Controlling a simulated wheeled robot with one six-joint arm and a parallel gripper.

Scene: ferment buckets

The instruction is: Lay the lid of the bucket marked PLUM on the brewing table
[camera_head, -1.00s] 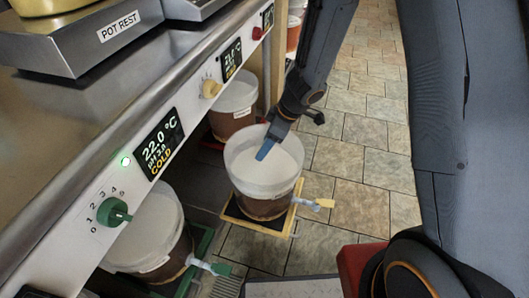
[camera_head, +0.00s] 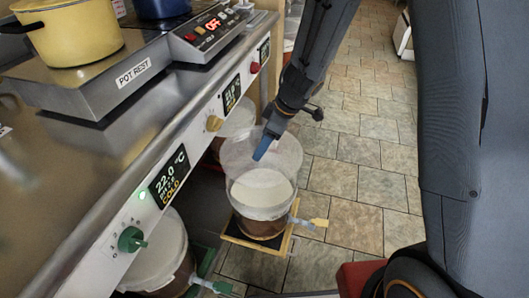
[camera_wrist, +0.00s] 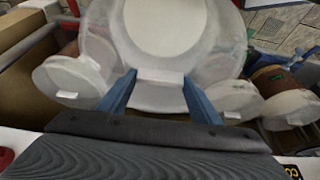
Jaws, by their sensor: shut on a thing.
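In the wrist view, the two blue fingers of my gripper (camera_wrist: 160,77) close on a pale tab of the lid (camera_wrist: 222,48). The bucket is translucent with brown contents below and a pale surface, and has a yellow tap. It stands on a yellow-edged base. I cannot read the word PLUM on any bucket. The steel worktop (camera_head: 45,190), which looks like the brewing table, is at left.
A yellow pot (camera_head: 75,32) and a blue pot (camera_head: 162,8) stand on the worktop's raised units. A bare stretch of steel lies in front of the POT REST plate (camera_head: 125,78). Other lidded buckets stand beneath, one with a green tap (camera_head: 215,286). Tiled floor (camera_head: 345,195) is open at right.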

